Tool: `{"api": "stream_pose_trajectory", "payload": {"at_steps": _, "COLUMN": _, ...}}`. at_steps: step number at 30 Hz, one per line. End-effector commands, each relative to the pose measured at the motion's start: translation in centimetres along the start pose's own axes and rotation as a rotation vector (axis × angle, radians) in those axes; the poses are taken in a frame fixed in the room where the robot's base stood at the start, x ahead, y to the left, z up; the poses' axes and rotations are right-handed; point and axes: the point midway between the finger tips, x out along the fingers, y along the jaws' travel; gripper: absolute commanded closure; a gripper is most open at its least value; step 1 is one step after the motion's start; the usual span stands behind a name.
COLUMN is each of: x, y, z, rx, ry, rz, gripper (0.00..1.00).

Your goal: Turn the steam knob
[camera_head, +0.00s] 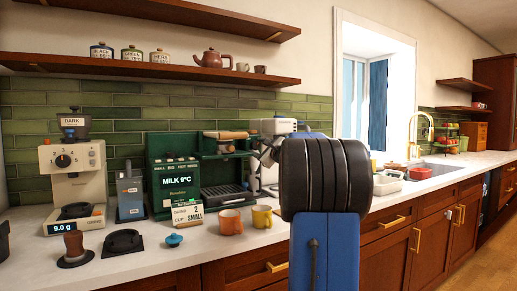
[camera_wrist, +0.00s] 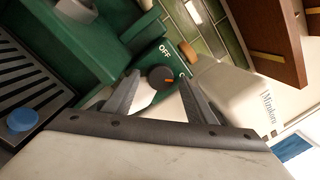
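The steam knob (camera_wrist: 161,78) is a small dark round knob with an orange mark, on the side of the green coffee machine (camera_wrist: 105,35). An "OFF" label (camera_wrist: 165,48) is beside it. In the wrist view my gripper (camera_wrist: 160,82) is open, with one finger on each side of the knob. A small gap seems to show at each fingertip; contact is hard to tell. In the head view the green coffee machine (camera_head: 160,145) stands on the counter, its display reading "MILK 9°C". My arm blocks part of the view there, and I cannot make out the knob or my fingertips.
A white appliance (camera_wrist: 235,95) is close right of the knob in the wrist view. A brown shelf (camera_wrist: 265,35) is at upper right. On the counter (camera_head: 215,255) stand an orange cup (camera_head: 230,222), a yellow cup (camera_head: 261,217) and a beige grinder (camera_head: 75,175).

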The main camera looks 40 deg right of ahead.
Motion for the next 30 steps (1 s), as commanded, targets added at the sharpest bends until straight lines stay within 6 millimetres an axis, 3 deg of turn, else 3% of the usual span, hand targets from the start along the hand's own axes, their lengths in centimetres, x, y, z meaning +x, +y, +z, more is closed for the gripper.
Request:
{"api": "stream_pose_trajectory", "payload": {"at_steps": 11, "x": -1.1, "y": -0.1, "z": 0.1, "rx": -0.001, "ry": -0.001, "rz": -0.001, "gripper": 0.49}}
{"api": "stream_pose_trajectory", "payload": {"at_steps": 30, "x": -13.3, "y": -0.1, "z": 0.0, "rx": -0.002, "ry": 0.001, "rz": -0.003, "gripper": 0.49}}
